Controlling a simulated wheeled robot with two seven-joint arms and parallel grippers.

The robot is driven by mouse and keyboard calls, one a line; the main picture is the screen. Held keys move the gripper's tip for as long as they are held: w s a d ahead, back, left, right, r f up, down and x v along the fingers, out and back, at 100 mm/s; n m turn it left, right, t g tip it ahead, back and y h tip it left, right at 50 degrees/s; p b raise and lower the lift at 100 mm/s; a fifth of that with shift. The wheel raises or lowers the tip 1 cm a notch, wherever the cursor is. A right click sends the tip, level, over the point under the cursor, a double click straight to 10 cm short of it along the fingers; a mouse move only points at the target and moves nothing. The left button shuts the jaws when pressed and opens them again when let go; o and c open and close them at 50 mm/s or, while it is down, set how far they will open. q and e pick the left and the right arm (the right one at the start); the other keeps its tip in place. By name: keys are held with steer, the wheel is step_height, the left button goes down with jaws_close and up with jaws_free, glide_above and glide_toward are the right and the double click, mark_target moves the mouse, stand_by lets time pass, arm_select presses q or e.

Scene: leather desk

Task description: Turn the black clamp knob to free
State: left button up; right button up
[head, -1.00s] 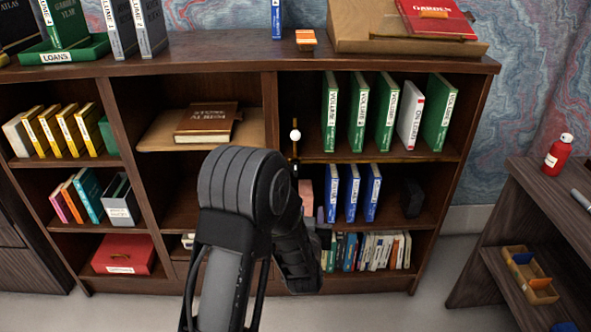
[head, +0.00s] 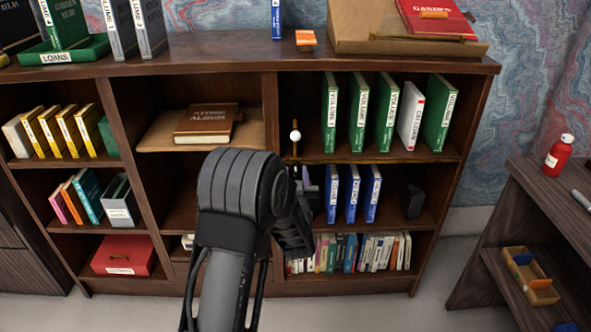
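My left arm comes up from the bottom of the head view, and its wrist and gripper (head: 303,182) are at the left end of the blue books' shelf. The gripper is small, dark and partly hidden by my own arm, so its opening is unclear. Just above it, an upright brass rod (head: 295,152) with a white ball (head: 295,136) stands at the brass-coloured shelf edge. I cannot make out the black clamp knob for certain; small dark parts at the rod's foot merge with the gripper. Whether the gripper touches them is unclear. My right gripper is not in view.
Blue volumes (head: 351,194) and a black block (head: 412,199) stand just right of the gripper. Green volumes (head: 358,112) stand on the shelf above, and mixed books (head: 365,252) below. A wooden divider (head: 270,115) is close on the left.

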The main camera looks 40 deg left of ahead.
mark_target(296, 169)
arm_select(q)
steer(key=shift+x, duration=1.4)
jaws_close()
